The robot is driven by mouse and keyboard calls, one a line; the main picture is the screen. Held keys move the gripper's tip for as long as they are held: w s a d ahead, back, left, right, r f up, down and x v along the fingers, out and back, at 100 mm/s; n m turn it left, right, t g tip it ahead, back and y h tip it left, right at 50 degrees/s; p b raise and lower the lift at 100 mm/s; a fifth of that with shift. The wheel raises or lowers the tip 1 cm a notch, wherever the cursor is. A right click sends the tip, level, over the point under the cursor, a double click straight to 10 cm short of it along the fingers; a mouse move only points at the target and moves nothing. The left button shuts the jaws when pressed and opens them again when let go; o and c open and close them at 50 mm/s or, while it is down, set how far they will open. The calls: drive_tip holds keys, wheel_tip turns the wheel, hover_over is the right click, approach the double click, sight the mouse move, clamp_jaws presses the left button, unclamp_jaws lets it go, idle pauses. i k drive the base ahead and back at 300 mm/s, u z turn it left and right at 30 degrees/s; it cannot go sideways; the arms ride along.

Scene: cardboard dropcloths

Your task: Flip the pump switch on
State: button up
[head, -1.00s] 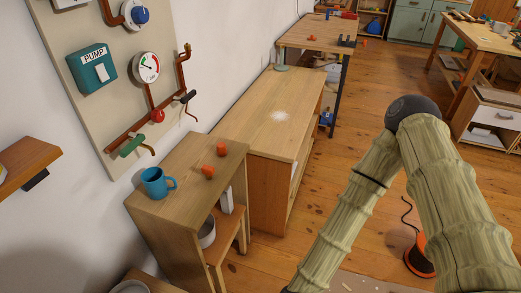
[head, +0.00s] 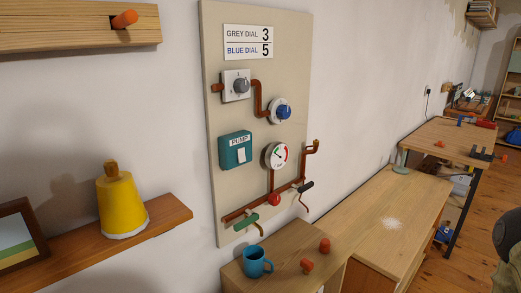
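The pump switch is a white rocker (head: 241,156) on a teal box (head: 236,150) labelled PUMP, mounted on a beige wall panel (head: 217,190). I cannot tell from here which way the rocker is set. To its right is a round gauge (head: 277,156) with a green and red scale. Above are a grey dial (head: 240,86) and a blue dial (head: 282,111). A sign (head: 248,42) reads grey dial 3, blue dial 5. My gripper is not in view; only a bit of my arm shows at the right edge.
Below the panel, a wooden cabinet (head: 275,250) holds a blue mug (head: 257,262) and two orange pieces (head: 307,266). A shelf (head: 150,222) with a yellow object (head: 122,200) juts out at left. Copper pipes carry a green handle (head: 246,223) and a black handle (head: 303,187).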

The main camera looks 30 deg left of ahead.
sight(241, 152)
drive_tip(key=z, duration=0.85)
drive_tip(key=k, duration=1.05)
drive_tip(key=u, duration=0.85)
drive_tip(key=i, duration=0.5)
drive_tip(key=u, duration=0.1)
